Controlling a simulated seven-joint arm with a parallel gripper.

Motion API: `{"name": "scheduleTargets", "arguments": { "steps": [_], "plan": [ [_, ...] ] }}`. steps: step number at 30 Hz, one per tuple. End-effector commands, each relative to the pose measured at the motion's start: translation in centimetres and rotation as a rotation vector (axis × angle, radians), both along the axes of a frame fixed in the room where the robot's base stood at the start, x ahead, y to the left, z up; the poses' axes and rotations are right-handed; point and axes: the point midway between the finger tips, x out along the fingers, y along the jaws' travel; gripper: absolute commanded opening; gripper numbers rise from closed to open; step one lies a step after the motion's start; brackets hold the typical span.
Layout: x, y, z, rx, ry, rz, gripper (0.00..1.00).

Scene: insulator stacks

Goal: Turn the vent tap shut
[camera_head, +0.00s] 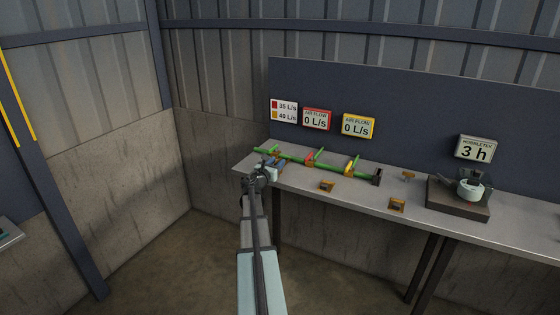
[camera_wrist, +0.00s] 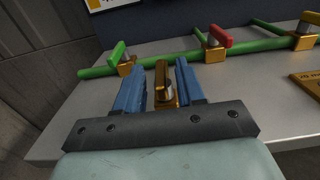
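A green pipe (camera_head: 335,168) lies along the left part of the bench and carries several brass taps. I cannot read which is the vent tap. My gripper (camera_wrist: 160,80) is open, its blue fingers either side of a small brass fitting (camera_wrist: 165,98) with a grey stem. Gaps show beside the fitting; contact is unclear. In the head view my gripper (camera_head: 266,170) is at the pipe's left end.
Brass plates (camera_head: 327,186) and (camera_head: 397,204) lie on the grey bench (camera_head: 470,232). Two flow displays (camera_head: 317,119) and (camera_head: 359,126) read 0 L/s. A dark block (camera_head: 457,208) with a pot-like device stands at right, below a 3 h display (camera_head: 474,148).

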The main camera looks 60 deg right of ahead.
Motion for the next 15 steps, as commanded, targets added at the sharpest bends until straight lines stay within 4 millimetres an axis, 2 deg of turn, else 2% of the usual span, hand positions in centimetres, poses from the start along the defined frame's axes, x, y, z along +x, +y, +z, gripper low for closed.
{"name": "scheduleTargets", "arguments": {
  "steps": [1,6,15],
  "plan": [
    [0.1,-1.0,0.0,0.000,0.000,-0.001,0.38],
    [0.0,-2.7,0.0,0.000,0.000,-0.002,0.38],
    [0.0,-3.5,0.0,0.000,0.000,0.000,0.38]
  ]
}}
